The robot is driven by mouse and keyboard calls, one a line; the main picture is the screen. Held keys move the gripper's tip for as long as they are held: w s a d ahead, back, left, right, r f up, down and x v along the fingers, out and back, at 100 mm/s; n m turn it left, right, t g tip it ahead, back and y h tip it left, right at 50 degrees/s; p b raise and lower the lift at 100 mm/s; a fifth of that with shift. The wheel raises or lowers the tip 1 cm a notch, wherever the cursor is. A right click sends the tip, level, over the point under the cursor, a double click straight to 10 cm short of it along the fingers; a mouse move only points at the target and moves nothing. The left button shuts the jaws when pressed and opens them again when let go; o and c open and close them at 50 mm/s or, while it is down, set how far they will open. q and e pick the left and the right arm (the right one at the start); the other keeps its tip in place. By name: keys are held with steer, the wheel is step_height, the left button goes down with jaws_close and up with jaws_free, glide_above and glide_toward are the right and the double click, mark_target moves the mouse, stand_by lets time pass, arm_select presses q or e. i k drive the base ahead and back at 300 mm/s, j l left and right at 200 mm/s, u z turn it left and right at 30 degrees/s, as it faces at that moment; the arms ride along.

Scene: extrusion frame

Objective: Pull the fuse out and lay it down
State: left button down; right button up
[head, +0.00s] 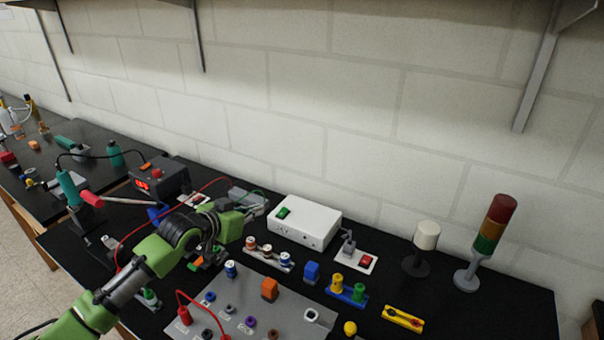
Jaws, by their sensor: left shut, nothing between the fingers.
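My left arm reaches in from the lower left, and my left gripper (251,205) is over the middle of the black bench, shut with nothing held. I cannot clearly make out a fuse. My right gripper is not in view.
A white box with a green switch (304,222) stands near the wall. A grey panel (200,319) with plugs lies in front. A signal tower (490,241) and a white-topped lamp (424,243) stand at right. A digital supply (160,178) is at left.

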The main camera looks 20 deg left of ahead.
mark_target(229, 266)
steer(key=k+j, duration=0.15)
steer(key=k, duration=0.6)
steer(key=k+j, duration=0.15)
steer(key=k, duration=0.6)
